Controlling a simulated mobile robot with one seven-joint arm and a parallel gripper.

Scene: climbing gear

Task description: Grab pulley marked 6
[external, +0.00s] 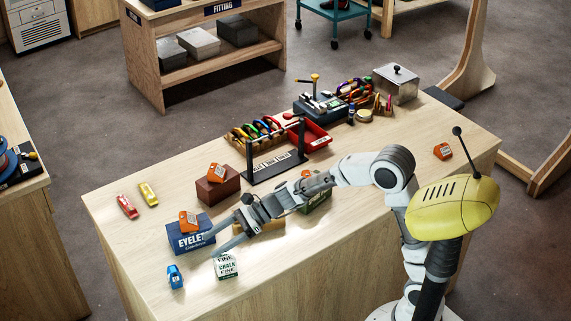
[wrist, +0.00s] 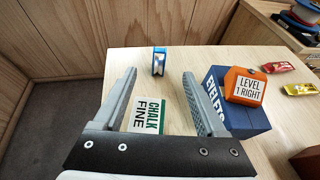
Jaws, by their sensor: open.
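A blue pulley (external: 175,276) stands near the table's left front edge. It also shows in the wrist view (wrist: 159,62), ahead and between my fingers. A red pulley (external: 127,206) and a yellow pulley (external: 148,194) lie at the far left of the table. They also show at the right of the wrist view, red (wrist: 277,67) and yellow (wrist: 299,89). I cannot read a 6 on any of them. My gripper (wrist: 158,80) is open and empty, above the table beside the blue eyelet box (external: 190,236), short of the blue pulley.
A white and green chalk box (wrist: 149,115) lies between my fingers. An orange block (wrist: 245,87) reading "LEVEL 1 RIGHT" sits on the eyelet box, right of my fingers. A brown box (external: 217,187), black rack (external: 275,165) and red tray (external: 308,136) stand behind.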

